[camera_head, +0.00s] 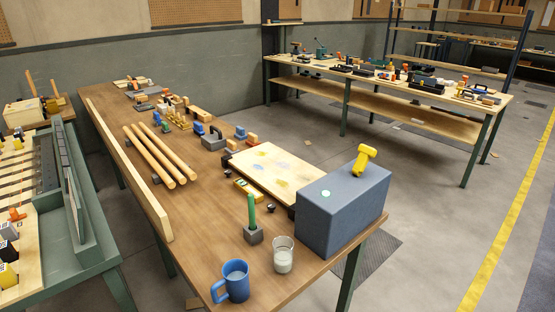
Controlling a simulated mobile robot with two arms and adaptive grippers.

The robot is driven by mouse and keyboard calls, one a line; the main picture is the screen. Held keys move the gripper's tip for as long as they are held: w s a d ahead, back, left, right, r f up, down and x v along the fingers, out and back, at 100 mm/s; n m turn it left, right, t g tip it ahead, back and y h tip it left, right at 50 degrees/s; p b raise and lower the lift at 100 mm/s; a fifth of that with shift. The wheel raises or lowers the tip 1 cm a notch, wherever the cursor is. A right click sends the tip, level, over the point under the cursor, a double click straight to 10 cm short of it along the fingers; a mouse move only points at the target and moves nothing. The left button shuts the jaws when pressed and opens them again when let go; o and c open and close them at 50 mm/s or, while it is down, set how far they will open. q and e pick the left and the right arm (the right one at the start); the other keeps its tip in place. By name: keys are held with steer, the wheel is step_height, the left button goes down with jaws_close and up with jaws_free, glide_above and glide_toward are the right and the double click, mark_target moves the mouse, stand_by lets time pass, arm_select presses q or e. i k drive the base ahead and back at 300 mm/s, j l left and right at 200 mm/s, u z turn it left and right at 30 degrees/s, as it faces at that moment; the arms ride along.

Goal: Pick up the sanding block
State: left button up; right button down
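I cannot tell for certain which item is the sanding block. On the long brown workbench (190,215), one candidate is a grey block with an arched handle (213,141), past the wooden rods. Small blocks in blue (240,133) and orange (251,140) lie just right of it. A yellow block with dark markings (248,188) lies nearer, beside the pale board. Neither of my grippers shows in the head view.
A blue-grey box (343,213) with a yellow tool (365,157) on top stands at the right corner. A blue mug (234,281), a glass (283,255) and a green-handled item (253,222) stand near the front. Wooden rods (160,155) lie mid-bench.

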mark_target(252, 141)
steer(key=i+l+z, duration=0.35)
steer(key=l, duration=0.15)
steer(key=i+l+z, duration=0.75)
steer(key=i+l, duration=0.2)
steer(key=i, duration=0.25)
steer(key=i+l+z, duration=0.15)
steer(key=i, duration=0.35)
steer(key=i+l, duration=0.2)
steer(key=i, duration=0.25)
steer(key=i+l+z, duration=0.1)
steer(key=i, duration=0.4)
steer(key=i+j+u, duration=0.2)
steer(key=u, duration=0.25)
steer(key=i+u, duration=1.1)
steer(key=u, duration=0.15)
steer(key=i+l+u, duration=0.25)
steer(key=u, duration=0.2)
